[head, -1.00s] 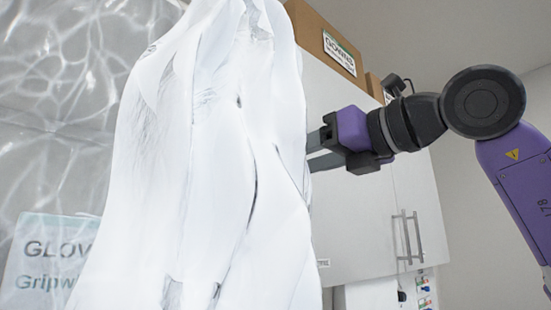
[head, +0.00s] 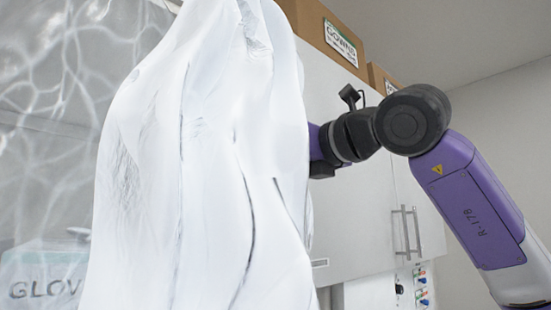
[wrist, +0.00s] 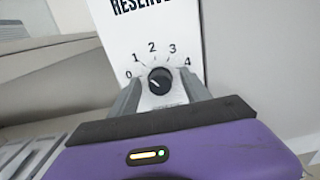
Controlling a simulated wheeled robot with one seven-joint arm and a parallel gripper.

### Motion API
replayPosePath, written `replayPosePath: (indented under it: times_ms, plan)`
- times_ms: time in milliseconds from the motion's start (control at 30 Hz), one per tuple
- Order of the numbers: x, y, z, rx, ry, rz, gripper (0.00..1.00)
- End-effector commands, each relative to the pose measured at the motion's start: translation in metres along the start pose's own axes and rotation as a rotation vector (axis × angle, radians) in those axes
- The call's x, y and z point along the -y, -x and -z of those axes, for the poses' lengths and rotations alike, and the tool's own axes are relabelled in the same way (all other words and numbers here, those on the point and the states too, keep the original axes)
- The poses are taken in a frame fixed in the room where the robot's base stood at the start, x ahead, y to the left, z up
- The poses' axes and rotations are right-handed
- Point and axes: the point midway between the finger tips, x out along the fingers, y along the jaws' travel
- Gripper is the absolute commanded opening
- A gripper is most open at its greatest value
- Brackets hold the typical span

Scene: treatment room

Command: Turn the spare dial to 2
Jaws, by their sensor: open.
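In the wrist view, a small black dial (wrist: 160,81) sits on a white panel (wrist: 158,30) lettered RESERVE, with numbers 0 to 4 around it. A pale mark on the knob appears to point up and left, near the 0–1 side; the exact setting is too small to tell. My gripper (wrist: 161,86) is open, its two grey fingers to the left and right of the knob. I cannot tell whether they touch it. In the head view the fingers and the dial are hidden behind a white cloth.
The draped white cloth (head: 200,170) fills the middle of the head view. Behind it stand a white cabinet (head: 345,200) with bar handles, boxes (head: 320,35) on top, and a small panel (head: 421,288) with coloured parts below. A GLOVES box (head: 45,285) is at lower left.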

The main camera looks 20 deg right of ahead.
Motion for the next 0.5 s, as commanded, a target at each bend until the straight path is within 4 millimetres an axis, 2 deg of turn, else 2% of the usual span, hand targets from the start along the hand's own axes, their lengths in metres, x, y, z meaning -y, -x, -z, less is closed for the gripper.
replayPosePath:
  times_ms: [100,167,400,500]
  plan:
    - [-0.0001,0.0001,0.0003,0.000,0.000,0.000,0.56]
    - [-0.0001,0.0002,0.0002,0.000,0.000,0.000,0.46]
    - [-0.0001,0.0004,0.0001,0.000,0.000,0.000,0.00]
    - [-0.0001,0.0005,0.0001,0.000,-0.002,0.000,0.00]
